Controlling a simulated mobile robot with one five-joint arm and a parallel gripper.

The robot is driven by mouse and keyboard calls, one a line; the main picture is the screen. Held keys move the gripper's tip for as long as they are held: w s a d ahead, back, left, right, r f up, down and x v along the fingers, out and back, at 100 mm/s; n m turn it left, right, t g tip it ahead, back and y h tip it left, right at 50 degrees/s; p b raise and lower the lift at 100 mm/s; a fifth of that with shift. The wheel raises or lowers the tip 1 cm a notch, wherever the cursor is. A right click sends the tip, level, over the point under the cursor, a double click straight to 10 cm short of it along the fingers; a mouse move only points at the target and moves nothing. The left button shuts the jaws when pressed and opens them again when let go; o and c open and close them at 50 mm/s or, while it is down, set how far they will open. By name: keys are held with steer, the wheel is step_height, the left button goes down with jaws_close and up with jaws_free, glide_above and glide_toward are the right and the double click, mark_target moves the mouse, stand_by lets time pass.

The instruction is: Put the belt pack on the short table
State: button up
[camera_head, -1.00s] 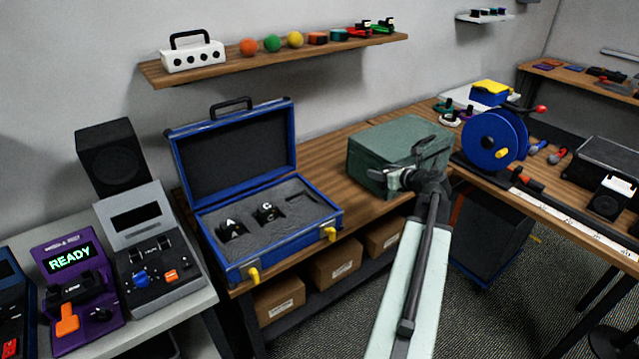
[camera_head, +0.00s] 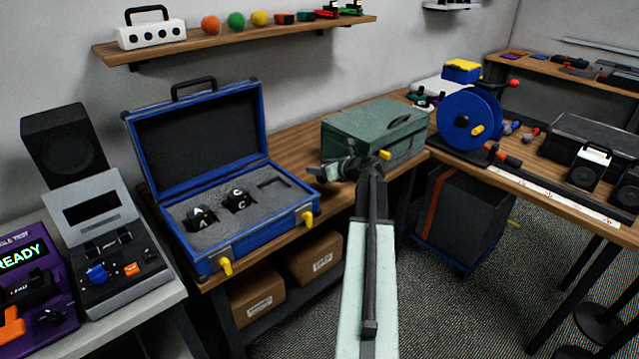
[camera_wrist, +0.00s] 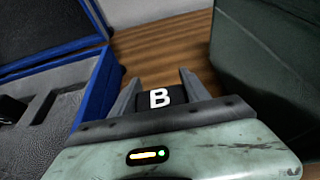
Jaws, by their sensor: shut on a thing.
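A black belt pack marked B (camera_wrist: 160,98) is between the fingers of my gripper (camera_wrist: 159,84) in the wrist view. The gripper is shut on it. In the head view my gripper (camera_head: 341,170) is at the front of the wooden bench (camera_head: 300,145), between the open blue case (camera_head: 222,246) and the green metal box (camera_head: 372,132). The pack is hard to make out there. Packs A (camera_head: 201,219) and C (camera_head: 238,199) sit in the case's grey foam, beside an empty slot. I cannot tell for certain which table is the short one.
A light grey table (camera_head: 135,318) at the left holds a grey console (camera_head: 122,270) and a purple tester (camera_head: 45,262) reading READY. A blue cable reel (camera_head: 470,118) stands on the right bench. Cardboard boxes (camera_head: 315,257) sit under the wooden bench. Carpet is open at the lower right.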

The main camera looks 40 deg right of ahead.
step_height(320, 180, down, 4)
steer(key=b, duration=0.4)
steer(key=shift+r, duration=0.3)
steer(key=shift+f, duration=0.15)
steer(key=o, duration=1.5)
steer(key=shift+r+p, duration=0.2)
steer(key=shift+p, duration=0.1)
steer(key=p+v, duration=0.4)
steer(key=v, duration=0.7)
steer(key=shift+s+r, duration=0.1)
steer(key=shift+s, duration=0.45)
